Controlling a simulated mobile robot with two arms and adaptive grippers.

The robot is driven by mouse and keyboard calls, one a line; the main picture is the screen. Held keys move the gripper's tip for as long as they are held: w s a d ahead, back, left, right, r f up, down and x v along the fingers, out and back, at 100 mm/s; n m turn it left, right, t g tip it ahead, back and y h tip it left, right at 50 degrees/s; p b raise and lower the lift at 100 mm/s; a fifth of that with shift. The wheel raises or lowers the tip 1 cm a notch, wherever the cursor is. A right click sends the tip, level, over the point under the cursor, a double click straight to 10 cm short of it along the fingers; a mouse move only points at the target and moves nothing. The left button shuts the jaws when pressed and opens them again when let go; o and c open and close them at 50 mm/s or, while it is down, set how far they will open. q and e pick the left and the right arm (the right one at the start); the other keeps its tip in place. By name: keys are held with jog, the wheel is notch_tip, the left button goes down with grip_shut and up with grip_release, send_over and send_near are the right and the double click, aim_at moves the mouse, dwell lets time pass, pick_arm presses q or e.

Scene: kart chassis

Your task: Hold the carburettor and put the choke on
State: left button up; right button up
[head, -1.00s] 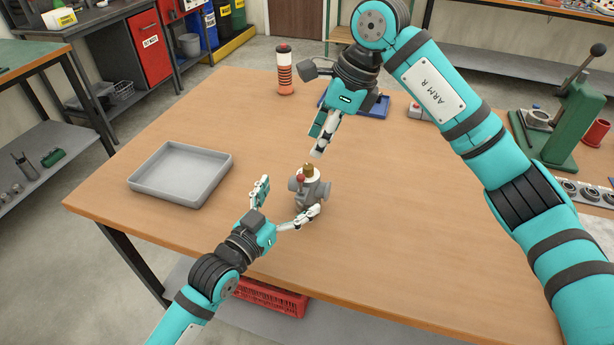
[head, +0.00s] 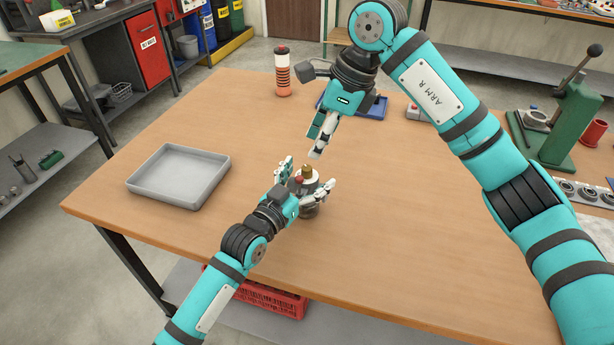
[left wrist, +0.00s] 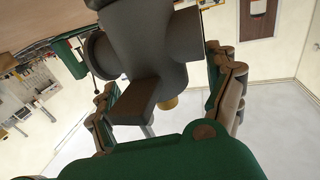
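The carburettor (head: 311,184), a grey body with a brass top and a red part, stands upright on the wooden table. In the left wrist view the carburettor (left wrist: 165,45) fills the upper middle. My left gripper (head: 307,175) is open, with one finger on each side of the carburettor; it also shows in the left wrist view (left wrist: 162,75), where gaps seem to remain beside the body. My right gripper (head: 315,148) hangs above and behind the carburettor, fingers pointing down. I cannot tell whether it holds anything. I cannot make out the choke.
An empty grey tray (head: 143,186) lies at the left of the table. A blue tray (head: 376,107) is behind my right gripper, partly hidden. An orange-banded bottle (head: 283,75) stands at the back. A green press (head: 562,125) stands at the right. The front right of the table is clear.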

pick_arm(q)
jog(key=c, duration=1.5)
pick_arm(e)
jog(key=shift+c, duration=0.4)
jog(key=shift+a+n, duration=0.15)
jog(key=shift+n, duration=0.25)
jog(key=c, duration=0.5)
jog(key=shift+w+a+r+n, duration=0.1)
jog(key=shift+w+a+n, duration=0.1)
jog(key=shift+n, duration=0.4)
jog(key=shift+c, duration=0.9)
jog(key=n, duration=0.2)
jog(key=a+n, duration=0.1)
jog(key=n, duration=0.1)
jog(key=n+t+h, duration=0.1)
jog(key=n, duration=0.1)
jog(key=shift+w+a+r+n, duration=0.15)
jog(key=shift+w+a+n, duration=0.15)
jog(key=shift+w+a, duration=0.1)
grip_shut()
jog(key=w+n, duration=0.1)
jog(key=n, duration=0.3)
jog(key=w+a+n+t+h, duration=0.1)
jog(key=n, duration=0.4)
jog(key=n+t+h, duration=0.1)
jog(key=n, duration=0.4)
jog(key=shift+w+a+r, duration=0.25)
jog(key=shift+w, duration=0.15)
